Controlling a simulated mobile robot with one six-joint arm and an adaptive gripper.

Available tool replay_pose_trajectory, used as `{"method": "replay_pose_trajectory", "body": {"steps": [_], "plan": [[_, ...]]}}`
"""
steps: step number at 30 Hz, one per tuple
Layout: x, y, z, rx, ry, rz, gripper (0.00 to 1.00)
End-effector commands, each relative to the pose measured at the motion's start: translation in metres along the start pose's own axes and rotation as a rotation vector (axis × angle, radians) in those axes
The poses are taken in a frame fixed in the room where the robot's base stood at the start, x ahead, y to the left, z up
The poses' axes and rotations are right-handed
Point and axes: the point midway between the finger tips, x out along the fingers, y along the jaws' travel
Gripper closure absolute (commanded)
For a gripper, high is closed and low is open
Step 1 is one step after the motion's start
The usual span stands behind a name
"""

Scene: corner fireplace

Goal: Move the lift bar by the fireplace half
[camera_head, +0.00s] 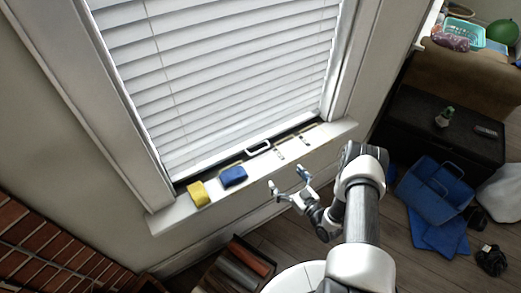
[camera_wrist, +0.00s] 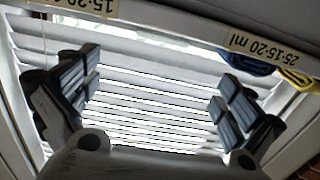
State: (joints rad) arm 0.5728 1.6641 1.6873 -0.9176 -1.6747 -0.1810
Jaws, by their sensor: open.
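A white blind (camera_head: 215,75) hangs down almost to the sill of the window. A white loop-shaped handle (camera_head: 258,148), which looks like the lift bar, is at the blind's bottom edge. My gripper (camera_head: 288,180) is open and empty, in front of the sill, to the right of and nearer than the handle, apart from it. In the wrist view the open fingers (camera_wrist: 155,88) frame the blind's slats (camera_wrist: 150,105). I cannot pick out the handle there.
Small labels (camera_wrist: 272,48) show near the sill. Brick (camera_head: 45,250) is at lower left. A blue bag (camera_head: 435,190) and dark chest (camera_head: 440,130) are at right.

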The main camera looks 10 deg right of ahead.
Motion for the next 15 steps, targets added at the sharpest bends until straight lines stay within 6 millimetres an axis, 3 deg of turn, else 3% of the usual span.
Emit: {"method": "replay_pose_trajectory", "body": {"steps": [5, 11, 15], "plan": [[-0.002, -0.006, 0.004, 0.014, 0.028, 0.000, 0.00], [0.030, -0.007, 0.004, 0.011, 0.028, -0.004, 0.00], [0.061, -0.007, 0.004, 0.011, 0.028, -0.003, 0.00]]}}
